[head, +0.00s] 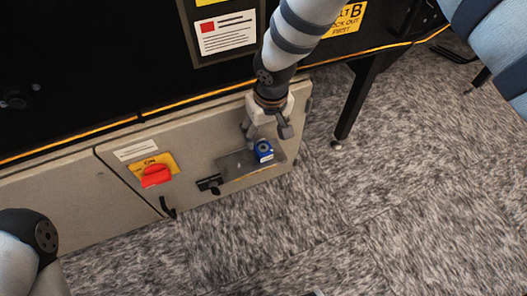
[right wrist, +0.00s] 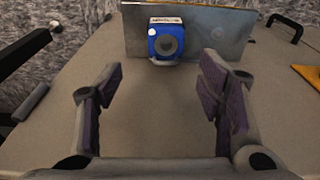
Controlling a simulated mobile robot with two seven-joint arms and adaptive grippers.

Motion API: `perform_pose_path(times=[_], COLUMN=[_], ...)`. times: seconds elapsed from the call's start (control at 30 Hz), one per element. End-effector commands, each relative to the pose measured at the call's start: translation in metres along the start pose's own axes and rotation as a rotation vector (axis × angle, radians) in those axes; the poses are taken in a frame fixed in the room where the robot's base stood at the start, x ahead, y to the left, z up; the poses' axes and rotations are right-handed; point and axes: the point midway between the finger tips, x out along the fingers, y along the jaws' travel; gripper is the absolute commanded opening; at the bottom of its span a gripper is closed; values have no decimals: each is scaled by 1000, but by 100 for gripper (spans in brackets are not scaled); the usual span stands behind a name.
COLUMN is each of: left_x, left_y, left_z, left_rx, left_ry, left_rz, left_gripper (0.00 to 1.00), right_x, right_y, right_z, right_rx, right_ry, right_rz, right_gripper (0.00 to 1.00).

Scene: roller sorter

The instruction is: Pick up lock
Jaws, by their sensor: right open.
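The lock is a small blue block (head: 264,150) on a grey metal bracket (head: 236,165) on the front of the beige cabinet. In the right wrist view the lock (right wrist: 166,44) shows a grey round centre and a pale label on top, in front of the bracket plate (right wrist: 215,30). My right gripper (head: 268,132) is open and just above the lock in the head view. In the right wrist view its two fingers (right wrist: 165,95) stand wide apart, with the lock beyond the gap between them, apart from both. My left gripper is out of view.
A red rotary switch (head: 155,176) on a yellow plate marked ON is left of the bracket. A black latch (head: 209,184) and a black handle (head: 168,207) sit nearby. A black table leg (head: 356,105) stands to the right. The carpet (head: 330,230) in front is clear.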

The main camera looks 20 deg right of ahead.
Motion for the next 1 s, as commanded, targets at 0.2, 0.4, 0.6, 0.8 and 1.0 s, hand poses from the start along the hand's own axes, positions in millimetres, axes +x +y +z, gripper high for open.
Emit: perform_pose_path(times=[0.2, 0.4, 0.6, 0.8, 1.0], left_x=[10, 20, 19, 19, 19], left_y=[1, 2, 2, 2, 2], left_z=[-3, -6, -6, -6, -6], left_rx=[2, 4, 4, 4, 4], left_ry=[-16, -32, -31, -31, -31], left_rz=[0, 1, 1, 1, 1], left_gripper=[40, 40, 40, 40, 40], right_x=[34, 64, 64, 64, 64], right_y=[-4, -8, -8, -7, -7], right_z=[9, 14, 13, 13, 13], right_rx=[-3, 0, 0, 0, 0], right_ry=[-4, -2, 2, 1, 2], right_rz=[1, 0, 0, 0, 0], right_gripper=[62, 62, 62, 25, 6])
